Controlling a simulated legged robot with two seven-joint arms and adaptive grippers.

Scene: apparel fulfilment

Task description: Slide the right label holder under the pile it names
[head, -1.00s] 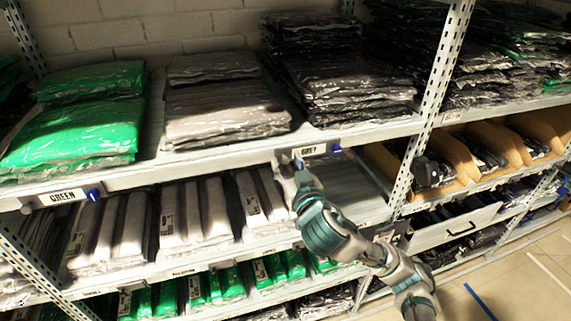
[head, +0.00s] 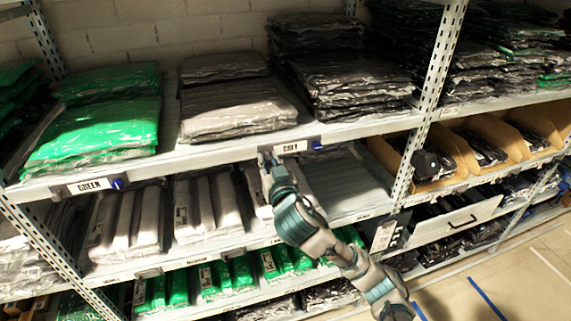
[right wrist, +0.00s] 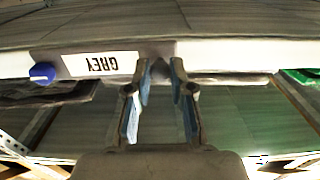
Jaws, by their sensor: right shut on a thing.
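The GREY label holder (head: 291,147) is on the front edge of the upper shelf, with a blue knob at its right end. It sits below the right front corner of the grey pile (head: 236,106), near the gap before the black pile (head: 350,88). My right gripper (head: 267,158) is shut at the holder's left end. In the right wrist view, the GREY holder (right wrist: 100,64) appears upside down, and my right gripper's fingers (right wrist: 161,68) close on its dark end. The exact contact is partly hidden. My left gripper is not in view.
The GREEN label holder (head: 88,186) is on the same edge below the green pile (head: 95,120). The shelf edge between the two holders is clear. A perforated upright (head: 427,100) stands to the right.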

